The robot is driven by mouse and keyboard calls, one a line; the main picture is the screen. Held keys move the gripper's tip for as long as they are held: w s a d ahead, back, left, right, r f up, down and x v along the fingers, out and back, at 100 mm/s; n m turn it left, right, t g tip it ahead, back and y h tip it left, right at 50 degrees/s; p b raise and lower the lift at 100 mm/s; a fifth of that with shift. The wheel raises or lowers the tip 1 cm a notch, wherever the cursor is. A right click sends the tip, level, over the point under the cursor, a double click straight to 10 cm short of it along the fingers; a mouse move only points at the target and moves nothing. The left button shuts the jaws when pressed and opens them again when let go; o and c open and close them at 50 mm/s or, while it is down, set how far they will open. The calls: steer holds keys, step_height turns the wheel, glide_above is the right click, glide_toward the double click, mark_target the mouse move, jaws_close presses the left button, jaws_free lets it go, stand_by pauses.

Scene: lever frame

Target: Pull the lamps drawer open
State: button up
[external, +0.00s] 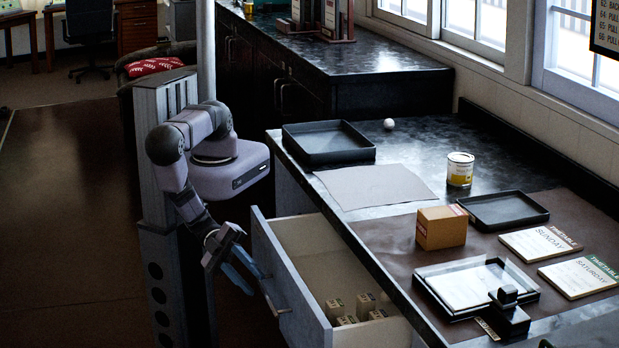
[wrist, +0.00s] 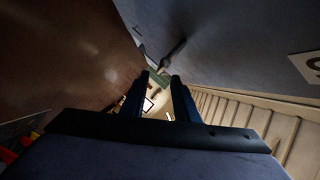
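A grey-fronted drawer (external: 290,280) under the dark counter stands open in the external view, with several small boxes (external: 349,308) inside. I cannot read a lamps label on it. Its bar handle (external: 278,305) is on the front face. My gripper (external: 247,266) is beside the drawer's front, its blue fingers pointing toward the handle. In the wrist view my gripper (wrist: 164,80) has its two dark fingers apart with a gap between them. A handle (wrist: 172,57) shows just past the fingertips, near the gap; I cannot tell whether they touch.
A white label (wrist: 306,66) is partly in the wrist view at the right. On the counter are a black tray (external: 328,145), a tin (external: 460,169), a cardboard box (external: 441,228) and a stamp (external: 508,312). The floor left of my arm is clear.

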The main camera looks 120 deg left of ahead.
mark_target(267, 295)
steer(key=shift+w+f, duration=0.1)
steer(key=shift+b+x, duration=0.5)
steer(key=shift+x, duration=3.1)
jaws_close()
